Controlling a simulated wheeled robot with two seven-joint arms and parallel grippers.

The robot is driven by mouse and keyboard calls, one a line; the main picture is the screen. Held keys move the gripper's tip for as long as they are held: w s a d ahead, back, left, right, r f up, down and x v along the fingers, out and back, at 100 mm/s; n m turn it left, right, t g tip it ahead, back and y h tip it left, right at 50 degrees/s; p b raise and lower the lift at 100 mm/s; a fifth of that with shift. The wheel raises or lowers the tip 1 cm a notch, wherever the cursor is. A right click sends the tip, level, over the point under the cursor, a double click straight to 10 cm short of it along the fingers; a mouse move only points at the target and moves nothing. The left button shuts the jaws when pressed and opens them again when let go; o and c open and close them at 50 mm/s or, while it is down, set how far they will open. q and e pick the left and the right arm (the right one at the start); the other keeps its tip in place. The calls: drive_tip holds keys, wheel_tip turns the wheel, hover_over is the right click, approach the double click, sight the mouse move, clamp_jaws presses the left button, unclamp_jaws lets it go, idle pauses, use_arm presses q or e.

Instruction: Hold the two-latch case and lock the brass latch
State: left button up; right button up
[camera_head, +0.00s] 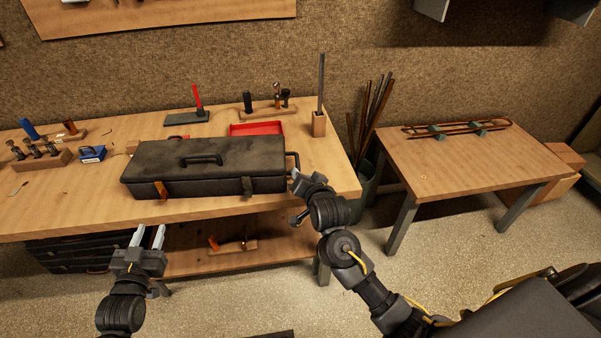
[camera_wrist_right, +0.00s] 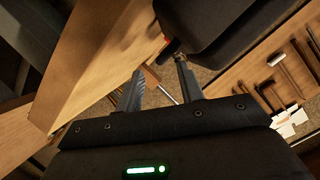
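The black two-latch case (camera_head: 215,160) lies closed on the workbench, with a carry handle on its lid. The brass latch (camera_head: 161,190) is on its front at the left. A dark latch (camera_head: 247,187) is on its front at the right. A side handle (camera_head: 294,160) sticks out of its right end. My left gripper (camera_head: 148,238) is open and empty in front of the bench edge, below the brass latch. My right gripper (camera_head: 301,186) is by the case's right end. In the right wrist view its fingers (camera_wrist_right: 161,82) are apart, close to the dark case (camera_wrist_right: 215,30); contact is unclear.
A red tray (camera_head: 257,128) and a wooden block with a tall bar (camera_head: 319,123) stand behind the case. A blue box (camera_head: 92,153) and a rack of valves (camera_head: 40,158) are at the left. A side table (camera_head: 465,165) stands at the right, beyond a bin of rods.

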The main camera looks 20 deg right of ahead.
drive_tip(key=shift+x, duration=2.15)
clamp_jaws()
